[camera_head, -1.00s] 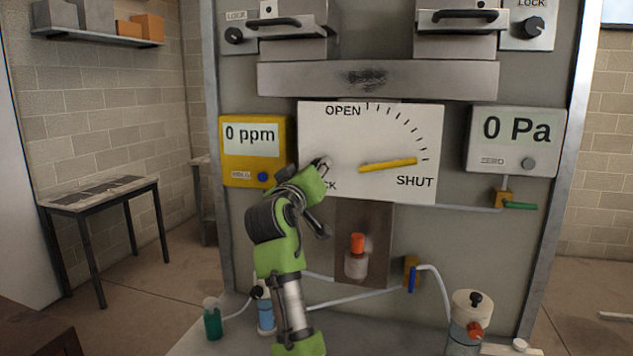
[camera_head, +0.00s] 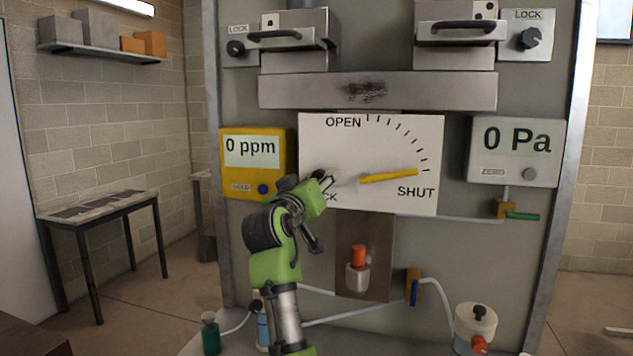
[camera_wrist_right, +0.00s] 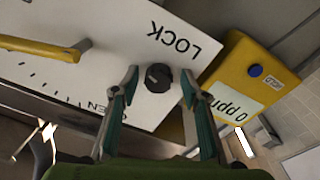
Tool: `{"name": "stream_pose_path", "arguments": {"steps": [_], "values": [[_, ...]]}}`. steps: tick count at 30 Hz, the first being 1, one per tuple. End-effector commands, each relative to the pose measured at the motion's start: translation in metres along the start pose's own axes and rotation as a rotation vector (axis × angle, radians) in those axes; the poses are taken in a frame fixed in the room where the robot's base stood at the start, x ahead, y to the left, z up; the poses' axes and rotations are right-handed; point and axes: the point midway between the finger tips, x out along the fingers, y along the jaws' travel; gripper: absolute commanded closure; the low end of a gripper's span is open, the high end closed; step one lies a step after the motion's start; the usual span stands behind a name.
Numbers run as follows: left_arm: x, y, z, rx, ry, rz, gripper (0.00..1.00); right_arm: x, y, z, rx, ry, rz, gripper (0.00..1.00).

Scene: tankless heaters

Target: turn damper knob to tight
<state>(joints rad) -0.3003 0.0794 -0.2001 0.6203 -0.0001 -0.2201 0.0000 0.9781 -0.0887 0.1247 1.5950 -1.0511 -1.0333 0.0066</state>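The damper plate (camera_head: 375,140) is a white panel with a tick scale from OPEN to SHUT and the word LOCK. Its yellow pointer (camera_head: 388,176) points right, just above SHUT. A small dark round knob (camera_wrist_right: 158,77) sits near LOCK in the right wrist view; in the head view my gripper hides it. My right gripper (camera_head: 327,181) is at the plate's lower left. In the right wrist view its two fingers (camera_wrist_right: 158,92) are spread, one on each side of the knob, with gaps visible; I cannot tell their exact depth. My left gripper is not in view.
A yellow meter (camera_head: 282,165) reading 0 ppm is just left of the plate, close to my right arm. A grey gauge (camera_head: 550,155) reads 0 Pa at right. Two handled doors with LOCK knobs (camera_head: 530,37) are above. Below are an orange-topped valve (camera_head: 358,257) and tubing.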

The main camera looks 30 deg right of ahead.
Motion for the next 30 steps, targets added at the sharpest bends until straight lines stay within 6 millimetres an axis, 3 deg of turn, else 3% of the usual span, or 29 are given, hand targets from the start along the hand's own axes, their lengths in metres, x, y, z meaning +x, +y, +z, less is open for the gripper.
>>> {"name": "stream_pose_path", "arguments": {"steps": [11,24,30], "values": [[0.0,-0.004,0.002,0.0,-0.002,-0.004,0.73,-0.006,0.0,-0.001,0.0,0.003,0.0,0.59],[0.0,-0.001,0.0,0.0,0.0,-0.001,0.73,-0.091,-0.001,0.0,0.001,0.001,-0.002,0.59],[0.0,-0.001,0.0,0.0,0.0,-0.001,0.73,-0.115,-0.001,-0.001,0.0,0.002,-0.001,0.59]]}}
